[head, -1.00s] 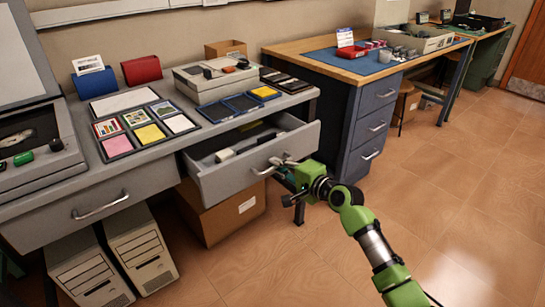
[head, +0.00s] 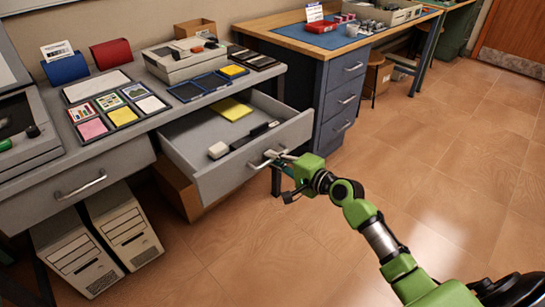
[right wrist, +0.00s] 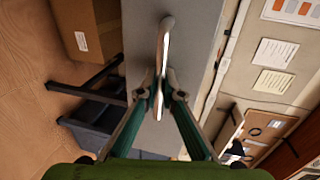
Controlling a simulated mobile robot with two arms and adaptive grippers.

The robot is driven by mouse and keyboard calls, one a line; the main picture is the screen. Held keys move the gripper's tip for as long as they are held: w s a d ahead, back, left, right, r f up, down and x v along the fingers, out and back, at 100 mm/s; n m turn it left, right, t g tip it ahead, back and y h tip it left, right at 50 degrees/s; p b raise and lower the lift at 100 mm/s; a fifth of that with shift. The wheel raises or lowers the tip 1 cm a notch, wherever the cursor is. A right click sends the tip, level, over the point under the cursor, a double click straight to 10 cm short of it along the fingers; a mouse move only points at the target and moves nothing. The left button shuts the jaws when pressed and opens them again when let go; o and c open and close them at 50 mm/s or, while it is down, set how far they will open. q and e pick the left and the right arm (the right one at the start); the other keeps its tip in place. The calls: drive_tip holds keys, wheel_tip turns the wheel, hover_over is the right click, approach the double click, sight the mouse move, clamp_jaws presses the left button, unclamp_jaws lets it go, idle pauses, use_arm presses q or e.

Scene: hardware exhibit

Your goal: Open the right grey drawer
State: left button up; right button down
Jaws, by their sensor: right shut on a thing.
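The right grey drawer (head: 250,150) stands well out from the grey desk. Inside it lie a yellow pad (head: 230,109), a white block (head: 218,151) and a dark bar-shaped object (head: 254,135). My right gripper (head: 283,158) is at the drawer's front, shut on its metal handle (head: 268,161). In the right wrist view, the fingers (right wrist: 158,92) close on the handle (right wrist: 165,40) from both sides. My left gripper is not in view.
The left grey drawer (head: 60,192) is shut. Two computer towers (head: 124,225) and a cardboard box (head: 180,190) stand under the desk. A blue drawer cabinet (head: 340,95) stands to the right. The floor (head: 270,250) in front is clear.

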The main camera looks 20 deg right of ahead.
drive_tip(key=c, duration=2.5)
unclamp_jaws()
drive_tip(key=v, duration=1.2)
